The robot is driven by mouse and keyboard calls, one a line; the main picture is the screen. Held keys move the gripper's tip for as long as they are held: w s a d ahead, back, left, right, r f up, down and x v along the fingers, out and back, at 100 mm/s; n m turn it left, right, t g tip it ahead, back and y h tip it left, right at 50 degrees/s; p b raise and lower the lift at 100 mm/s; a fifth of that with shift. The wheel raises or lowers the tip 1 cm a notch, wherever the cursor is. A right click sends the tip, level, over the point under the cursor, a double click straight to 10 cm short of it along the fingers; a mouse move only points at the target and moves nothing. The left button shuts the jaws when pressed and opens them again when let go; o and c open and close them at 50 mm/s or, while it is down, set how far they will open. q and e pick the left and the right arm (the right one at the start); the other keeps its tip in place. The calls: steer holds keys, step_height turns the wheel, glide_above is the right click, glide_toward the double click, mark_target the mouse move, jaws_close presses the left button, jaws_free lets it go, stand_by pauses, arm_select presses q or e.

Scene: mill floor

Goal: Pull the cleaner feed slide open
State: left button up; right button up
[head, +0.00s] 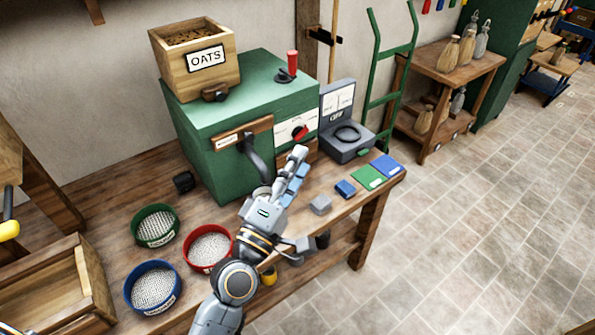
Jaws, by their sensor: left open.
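The cleaner is a green box machine (197,141) on the wooden bench, with a wooden hopper marked OATS (165,66) on top. A dark knob (214,96) sits at the foot of the hopper's front; it may be the feed slide's grip, but I cannot tell for sure. My left gripper (298,163) is open and empty, in front of the machine's right front corner, right of the dark curved spout (253,158). It is well apart from the dark knob. My right gripper is not in view.
Green, red and blue sieves (207,247) stand at the bench's left front. A grey scale (346,136) and blue and green cards (368,177) lie to the right. A red-handled lever (291,64) stands on the machine.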

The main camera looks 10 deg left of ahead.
arm_select(q)
steer(key=shift+s+d+f+m, duration=0.1)
steer(key=shift+f+m, duration=0.1)
steer(key=shift+m, duration=0.1)
steer(key=shift+f, duration=0.1)
